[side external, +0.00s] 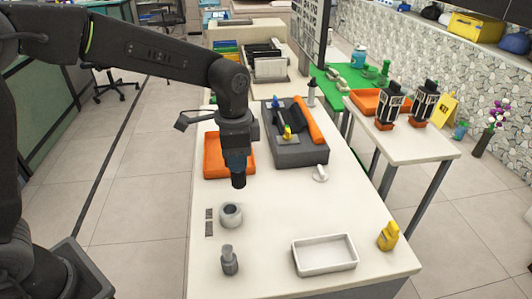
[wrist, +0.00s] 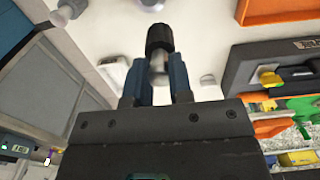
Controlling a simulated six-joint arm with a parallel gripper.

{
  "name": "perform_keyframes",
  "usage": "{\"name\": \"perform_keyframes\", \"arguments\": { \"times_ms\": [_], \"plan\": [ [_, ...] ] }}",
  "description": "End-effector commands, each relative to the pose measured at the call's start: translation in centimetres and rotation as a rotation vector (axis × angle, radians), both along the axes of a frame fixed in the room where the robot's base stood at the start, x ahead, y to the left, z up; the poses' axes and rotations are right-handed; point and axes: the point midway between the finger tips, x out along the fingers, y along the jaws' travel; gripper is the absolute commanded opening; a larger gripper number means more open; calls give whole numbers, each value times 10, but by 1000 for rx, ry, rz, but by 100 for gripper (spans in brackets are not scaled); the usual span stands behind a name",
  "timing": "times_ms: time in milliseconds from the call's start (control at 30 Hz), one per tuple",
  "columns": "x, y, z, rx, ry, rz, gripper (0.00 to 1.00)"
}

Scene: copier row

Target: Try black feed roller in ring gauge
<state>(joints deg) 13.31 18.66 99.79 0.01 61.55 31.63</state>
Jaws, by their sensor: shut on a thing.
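My gripper (side external: 236,163) points down over the white table and is shut on the black feed roller (side external: 238,181), which hangs upright below the fingers. In the wrist view the blue fingers (wrist: 160,80) pinch the roller's grey shank, and its black end (wrist: 159,38) sticks out beyond the fingertips. A grey ring (side external: 231,215), which looks like the ring gauge, stands on the table just in front of the roller, apart from it. Its opening faces up. I cannot make out the ring surely in the wrist view.
A grey stepped part (side external: 229,261) stands in front of the ring. A white tray (side external: 324,268) and a yellow bottle-like object (side external: 388,237) are at the front right. An orange tray (side external: 208,171) lies behind my gripper, beside a grey toolbox (side external: 302,155). The table's middle is clear.

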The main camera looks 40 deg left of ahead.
Motion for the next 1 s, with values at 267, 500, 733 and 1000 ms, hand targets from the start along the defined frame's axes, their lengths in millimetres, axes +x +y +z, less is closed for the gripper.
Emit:
{"name": "perform_keyframes", "arguments": {
  "times_ms": [267,500,733,1000],
  "plan": [
    [-27,11,1,0,0,-1,3],
    [-27,11,0,0,0,-1,3],
    [-27,11,-4,0,1,0,3],
    [-27,11,-23,1,2,0,3]
  ]
}}
